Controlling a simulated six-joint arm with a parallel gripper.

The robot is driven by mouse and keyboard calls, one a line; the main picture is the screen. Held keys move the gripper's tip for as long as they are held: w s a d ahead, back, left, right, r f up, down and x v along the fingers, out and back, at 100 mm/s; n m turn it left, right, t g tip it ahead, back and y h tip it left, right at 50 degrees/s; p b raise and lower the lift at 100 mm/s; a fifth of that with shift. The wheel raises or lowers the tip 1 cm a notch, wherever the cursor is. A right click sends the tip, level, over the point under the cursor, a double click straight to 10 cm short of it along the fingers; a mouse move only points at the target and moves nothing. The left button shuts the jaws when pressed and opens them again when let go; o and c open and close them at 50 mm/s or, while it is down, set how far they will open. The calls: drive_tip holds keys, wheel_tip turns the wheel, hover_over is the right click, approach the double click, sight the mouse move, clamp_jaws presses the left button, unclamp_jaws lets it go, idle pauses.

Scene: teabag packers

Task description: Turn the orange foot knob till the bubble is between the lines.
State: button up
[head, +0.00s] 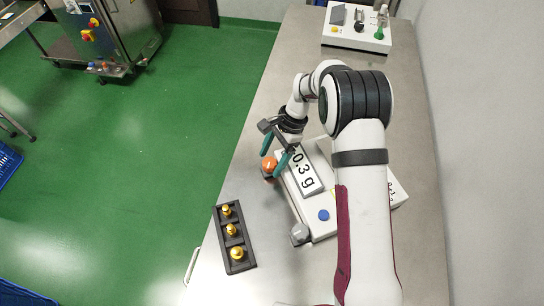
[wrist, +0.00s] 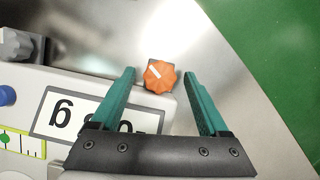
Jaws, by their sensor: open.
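The orange foot knob (head: 269,165) sits at the far left corner of the white scale (head: 318,232). In the wrist view the knob (wrist: 160,78) shows a white pointer line slanting to the upper left. My gripper (wrist: 160,73) is open, with one teal finger on each side of the knob and gaps between; whether the tips are level with it I cannot tell. In the head view my gripper (head: 275,154) is above and beside the knob.
A grey knob (head: 300,234) and blue button (head: 323,214) are on the near side. A black holder (head: 222,227) with three brass weights lies to the left. A white device (head: 350,38) stands at the back.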

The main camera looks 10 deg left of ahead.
drive_tip(key=shift+r, duration=0.1)
drive_tip(key=v, duration=1.5)
drive_tip(key=shift+d+r, duration=0.2)
drive_tip(key=shift+r, duration=0.05)
drive_tip(key=shift+w, duration=0.1)
drive_tip(key=s+d+r+n+t, duration=0.1)
drive_tip(key=s+d+r, duration=0.55)
drive_tip(key=s, duration=0.25)
drive_tip(key=s+d+f+n+t, duration=0.1)
drive_tip(key=s+d, duration=0.1)
drive_tip(key=s, duration=0.9)
drive_tip(key=s+d+f+n+h, duration=0.1)
drive_tip(key=s+d+n, duration=0.1)
drive_tip(key=s, duration=0.9)
drive_tip(key=shift+d+f+t, duration=0.15)
drive_tip(key=shift+d+t, duration=0.25)
drive_tip(key=shift+d, duration=0.3)
